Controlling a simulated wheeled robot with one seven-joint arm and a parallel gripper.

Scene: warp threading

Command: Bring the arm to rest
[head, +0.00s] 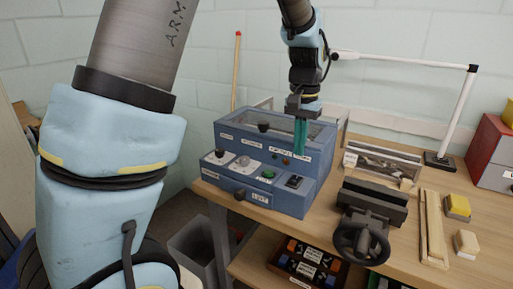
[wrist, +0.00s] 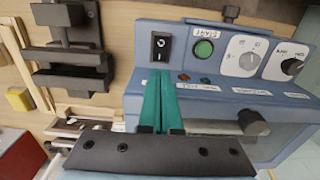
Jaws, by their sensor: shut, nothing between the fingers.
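My gripper (head: 300,136) hangs over the blue control box in the head view, with its green fingers pointing down. In the wrist view its two green fingers (wrist: 160,104) lie side by side, shut with nothing between them. The blue box (head: 285,196) stands on the wooden bench and has knobs, a green button, a black rocker switch (wrist: 161,46) and labels. The fingers show in front of its panel; whether they touch it I cannot tell. My arm reaches across the top and left of the head view.
A dark vise (head: 368,215) stands right of the box on the bench (head: 480,235). Wooden strips (head: 433,230), yellow blocks (head: 458,205) and a white lamp stand (head: 457,115) are further right. A red and grey cabinet (head: 490,150) is at the right edge. A grey bin (head: 190,245) is below.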

